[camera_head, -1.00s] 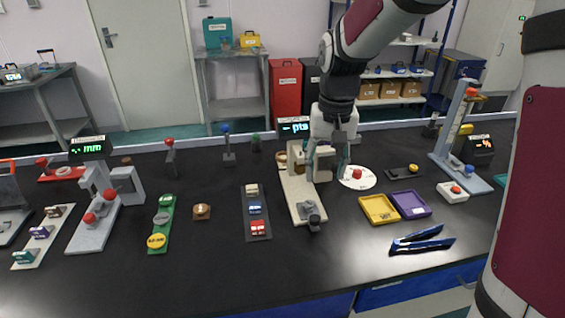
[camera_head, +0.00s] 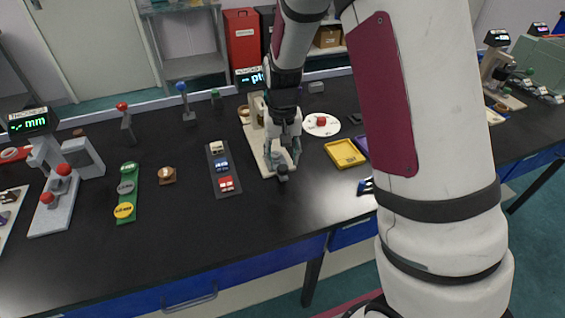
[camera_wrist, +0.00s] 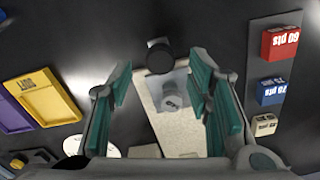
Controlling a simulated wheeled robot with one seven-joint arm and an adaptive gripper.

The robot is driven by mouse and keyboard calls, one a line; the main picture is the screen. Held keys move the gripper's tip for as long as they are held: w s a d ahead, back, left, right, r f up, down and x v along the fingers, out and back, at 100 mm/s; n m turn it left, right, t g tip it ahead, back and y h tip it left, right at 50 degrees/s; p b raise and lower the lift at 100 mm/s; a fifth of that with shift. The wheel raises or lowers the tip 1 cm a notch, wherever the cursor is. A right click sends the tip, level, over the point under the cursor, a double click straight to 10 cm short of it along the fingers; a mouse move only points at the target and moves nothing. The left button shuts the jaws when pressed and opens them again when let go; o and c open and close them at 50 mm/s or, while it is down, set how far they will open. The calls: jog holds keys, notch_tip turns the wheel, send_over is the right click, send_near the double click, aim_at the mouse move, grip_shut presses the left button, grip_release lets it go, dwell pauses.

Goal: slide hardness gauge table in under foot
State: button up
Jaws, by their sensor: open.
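The hardness gauge (camera_head: 255,152) has a beige base and a display reading "pts", and stands towards the back of the bench. Its small grey sliding table (camera_wrist: 172,104) sits on the base, with a round grey piece on it and a dark knob (camera_wrist: 160,57) at its front end. The knob also shows in the head view (camera_head: 282,172). My gripper (camera_head: 283,155) is over the front part of the base, fingers pointing down. In the wrist view its teal pads are apart, with the table between them and the knob just beyond. My arm hides much of the gauge's upright and foot.
A dark rack (camera_head: 223,168) with "pts" blocks lies left of the gauge. A yellow tray (camera_head: 345,154) and a white disc (camera_head: 321,125) with a red knob are to the right. A green strip (camera_head: 127,192) is further left. The bench front is clear.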

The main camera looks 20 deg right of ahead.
jog(key=shift+f, duration=1.2)
grip_shut()
jog(key=w+b, duration=0.5)
jog(key=w, duration=0.6)
jog(key=shift+w+b, duration=0.1)
jog(key=shift+b, duration=0.2)
jog(key=shift+w+r, duration=0.1)
jog(key=shift+w, duration=0.05)
grip_release()
jog(key=shift+w, duration=0.1)
